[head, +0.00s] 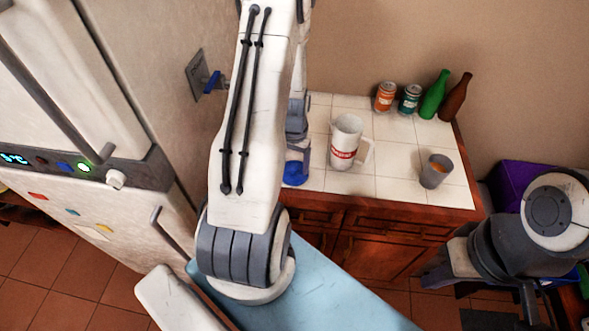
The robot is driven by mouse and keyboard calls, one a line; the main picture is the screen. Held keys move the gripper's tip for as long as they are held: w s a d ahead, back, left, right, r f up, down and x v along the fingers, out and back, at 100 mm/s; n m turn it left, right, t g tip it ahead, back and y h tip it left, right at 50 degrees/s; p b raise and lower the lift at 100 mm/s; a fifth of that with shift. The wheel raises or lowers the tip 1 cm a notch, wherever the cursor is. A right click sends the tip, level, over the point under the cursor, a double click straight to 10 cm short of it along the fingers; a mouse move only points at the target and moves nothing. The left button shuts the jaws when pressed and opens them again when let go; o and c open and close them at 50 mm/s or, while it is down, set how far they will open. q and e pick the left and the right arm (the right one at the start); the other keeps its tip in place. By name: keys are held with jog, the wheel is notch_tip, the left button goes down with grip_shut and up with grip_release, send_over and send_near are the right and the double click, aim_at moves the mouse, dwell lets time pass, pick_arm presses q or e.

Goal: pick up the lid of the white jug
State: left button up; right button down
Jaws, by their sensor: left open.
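The white jug (345,148) stands upright on the white tiled counter, with a red-and-white label and its handle to the right. I cannot make out a separate lid on its top. My left gripper (298,160) is open, just left of the jug and apart from it, partly hidden behind my own arm. A small blue piece (295,174) shows at the gripper's lower end; I cannot tell whether it is a lid or what it rests on. My right arm is at the right edge, and its gripper is not visible.
An orange can (385,97), a teal can (409,99), a green bottle (434,95) and a brown bottle (456,97) stand at the back of the counter. A grey cup (435,171) stands at the front right.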

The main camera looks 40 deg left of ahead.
pick_arm(q)
grip_shut()
jog(key=shift+r, duration=0.15)
